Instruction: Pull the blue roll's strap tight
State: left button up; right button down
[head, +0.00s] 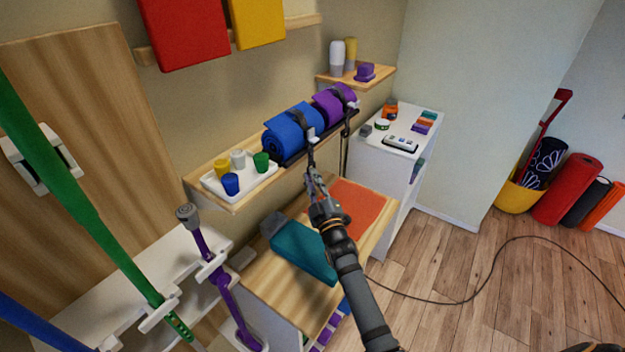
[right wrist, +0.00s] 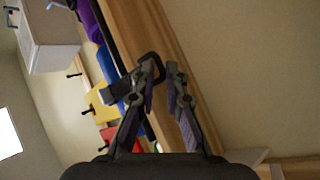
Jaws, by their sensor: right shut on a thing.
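The blue roll (head: 290,131) lies on the wooden wall shelf (head: 233,196), with a dark strap (head: 310,138) around it whose end hangs over the shelf's front. My right gripper (head: 312,178) is just below and in front of the roll, shut on the strap's hanging end. In the right wrist view, the fingers (right wrist: 166,80) are close to the shelf edge, and the blue roll (right wrist: 108,68) is partly hidden behind the dark strap and rail. How taut the strap is cannot be told. My left gripper is not in view.
A purple roll (head: 334,103) with its own hanging strap lies right of the blue one. A white tray (head: 212,184) with several cups stands left. Below are a wooden-topped unit (head: 262,276) with a teal block (head: 300,251) and an orange mat (head: 357,208). A cable (head: 455,301) crosses the floor.

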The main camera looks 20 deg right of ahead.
pick_arm(q)
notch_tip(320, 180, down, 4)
jog(key=b, duration=0.2)
jog(key=shift+b, duration=0.3)
pick_arm(e)
notch_tip(320, 180, down, 4)
jog(key=shift+f, duration=0.25)
jog(key=c, duration=1.4)
grip_release()
jog(key=shift+r, duration=0.1)
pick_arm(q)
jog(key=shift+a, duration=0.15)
pick_arm(e)
jog(key=shift+s, duration=0.1)
jog(key=v, duration=1.1)
jog(key=shift+s, duration=0.4)
